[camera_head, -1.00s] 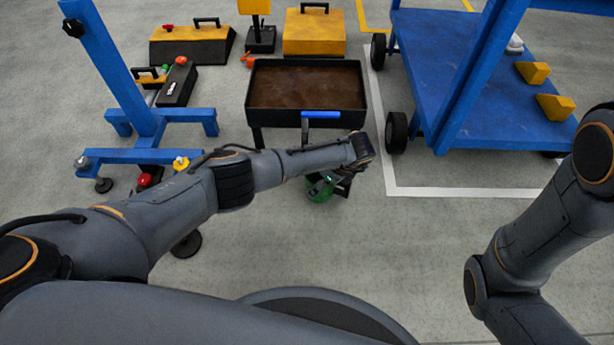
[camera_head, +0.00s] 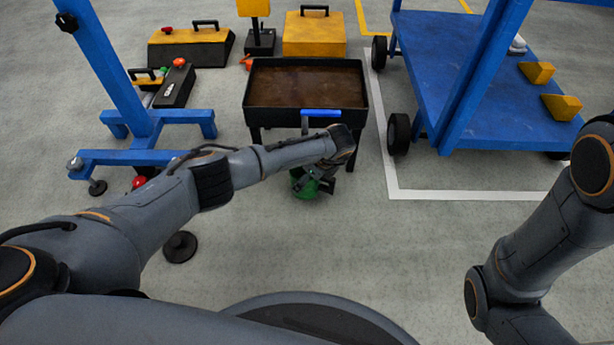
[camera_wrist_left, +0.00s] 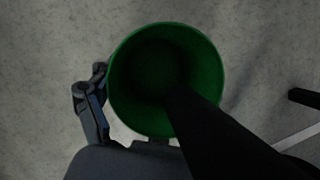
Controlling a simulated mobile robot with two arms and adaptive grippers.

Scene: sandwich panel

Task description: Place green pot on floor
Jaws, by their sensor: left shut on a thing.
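The green pot (camera_head: 304,188) is in my left gripper (camera_head: 318,180), in front of the brown-topped black table in the head view. In the left wrist view the pot (camera_wrist_left: 205,60) shows from above as a round, open vessel with a dark inside. A left gripper finger (camera_wrist_left: 92,105) lies along its left side, and a dark shape covers its lower right. Grey floor (camera_wrist_left: 40,60) surrounds the pot. I cannot tell whether its base touches the floor. My right arm shows at the right of the head view, but its gripper is out of frame.
The black table (camera_head: 306,118) with a blue handle stands just behind the pot. A blue cart (camera_head: 460,75) is at the right, and a blue stand (camera_head: 150,130) at the left. Floor in front of the table is clear (camera_head: 400,250).

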